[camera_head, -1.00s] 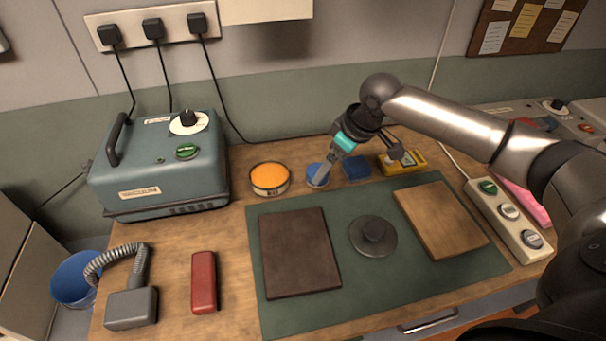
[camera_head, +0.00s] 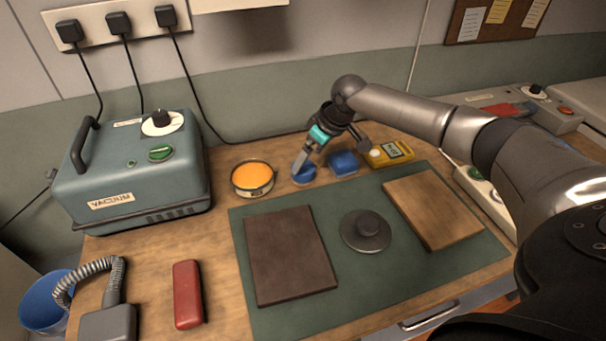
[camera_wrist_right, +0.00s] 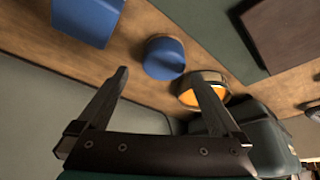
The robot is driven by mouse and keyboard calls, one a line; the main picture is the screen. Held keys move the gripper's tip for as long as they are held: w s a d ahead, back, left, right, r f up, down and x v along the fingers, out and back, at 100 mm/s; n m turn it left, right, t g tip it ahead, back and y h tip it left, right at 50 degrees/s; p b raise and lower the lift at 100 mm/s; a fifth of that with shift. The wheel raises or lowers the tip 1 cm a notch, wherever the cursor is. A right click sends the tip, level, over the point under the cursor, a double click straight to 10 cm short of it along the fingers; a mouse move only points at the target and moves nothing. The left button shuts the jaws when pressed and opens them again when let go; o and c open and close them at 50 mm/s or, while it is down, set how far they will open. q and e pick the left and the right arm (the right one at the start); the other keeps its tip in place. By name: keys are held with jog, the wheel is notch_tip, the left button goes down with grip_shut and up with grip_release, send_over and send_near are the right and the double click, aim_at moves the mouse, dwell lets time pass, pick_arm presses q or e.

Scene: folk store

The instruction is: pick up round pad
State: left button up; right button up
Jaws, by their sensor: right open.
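The round pad, blue and short, (camera_head: 305,176) lies on the wooden table behind the green mat, between an orange-topped tin and a blue square block. It also shows in the right wrist view (camera_wrist_right: 164,60), just beyond and between my fingertips. My right gripper (camera_head: 332,160) is open and empty. One finger covers part of the round pad in the head view, and I cannot tell whether it touches. In the right wrist view both fingers of my right gripper (camera_wrist_right: 159,78) are spread wide. My left gripper is not in view.
The orange-topped tin (camera_head: 253,178) stands close left of the pad. The blue block (camera_head: 343,163) and a yellow meter (camera_head: 390,152) stand to its right. The green mat (camera_head: 340,287) holds two flat boards and a grey knobbed disc (camera_head: 366,240). A vacuum box (camera_head: 140,185) stands left.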

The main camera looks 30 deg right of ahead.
jog(key=x, duration=0.1)
jog(key=b+x, duration=0.1)
jog(key=x, duration=0.2)
jog(key=shift+s+a+f, duration=0.1)
jog(key=shift+s+a, duration=0.15)
jog(key=shift+s, duration=0.05)
jog(key=shift+w+f+b, duration=0.25)
jog(key=shift+f+b, duration=0.1)
jog(key=shift+f, duration=0.05)
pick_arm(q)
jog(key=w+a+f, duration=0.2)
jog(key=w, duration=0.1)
pick_arm(e)
jog(key=c, duration=1.4)
notch_tip(320, 180, up, 13)
jog(key=p, duration=0.4)
jog(key=shift+c, duration=0.2)
notch_tip(320, 180, up, 7)
jog(key=p, duration=0.1)
send_over(304, 167)
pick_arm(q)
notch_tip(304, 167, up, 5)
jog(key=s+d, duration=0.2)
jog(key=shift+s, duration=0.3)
pick_arm(e)
jog(key=shift+w, duration=0.2)
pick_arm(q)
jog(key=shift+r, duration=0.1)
